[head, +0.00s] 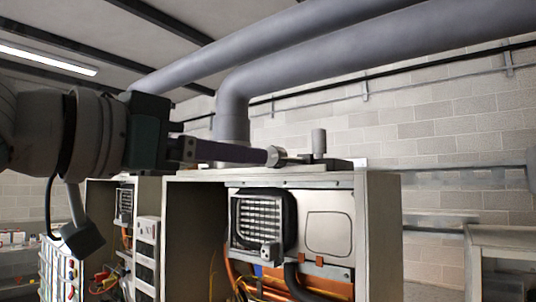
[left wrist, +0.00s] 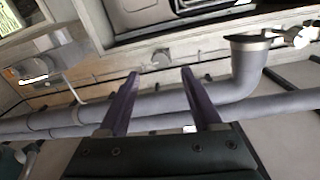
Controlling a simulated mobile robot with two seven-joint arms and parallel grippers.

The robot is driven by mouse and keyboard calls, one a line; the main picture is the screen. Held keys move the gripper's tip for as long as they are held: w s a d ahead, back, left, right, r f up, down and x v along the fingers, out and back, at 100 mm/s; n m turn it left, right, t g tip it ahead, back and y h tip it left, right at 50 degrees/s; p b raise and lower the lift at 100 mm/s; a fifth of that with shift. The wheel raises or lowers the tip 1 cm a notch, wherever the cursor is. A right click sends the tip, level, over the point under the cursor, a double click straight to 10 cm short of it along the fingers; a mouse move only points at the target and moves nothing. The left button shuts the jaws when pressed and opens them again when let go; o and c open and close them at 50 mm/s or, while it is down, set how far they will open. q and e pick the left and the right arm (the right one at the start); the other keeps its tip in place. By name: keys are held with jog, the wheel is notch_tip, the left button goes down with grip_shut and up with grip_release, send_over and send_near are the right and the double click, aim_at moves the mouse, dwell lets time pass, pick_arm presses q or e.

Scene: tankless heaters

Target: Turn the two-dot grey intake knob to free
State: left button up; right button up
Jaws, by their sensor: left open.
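My left gripper (head: 276,156) reaches in from the left across the top of the open heater cabinet (head: 382,235). Its purple fingers are seen edge-on in the head view. In the left wrist view the two fingers (left wrist: 159,73) stand apart with nothing held. A grey upright cylinder (head: 319,141) stands on the cabinet top, just right of the fingertips and apart from them in the picture. No dots can be made out, so I cannot tell whether it is the two-dot intake knob. A small grey shape (left wrist: 160,57) shows beyond the gap between the fingers. My right gripper is out of view.
A thick grey pipe (head: 232,112) rises behind my gripper and bends right. Inside the cabinet are a black-framed grille (head: 262,220), orange pipes and a black hose. A second heater cabinet (head: 98,190) stands left. A table (head: 505,232) stands right.

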aim_at(275, 157)
pick_arm(q)
jog(key=x, duration=0.7)
jog(key=shift+c, duration=0.3)
grip_shut()
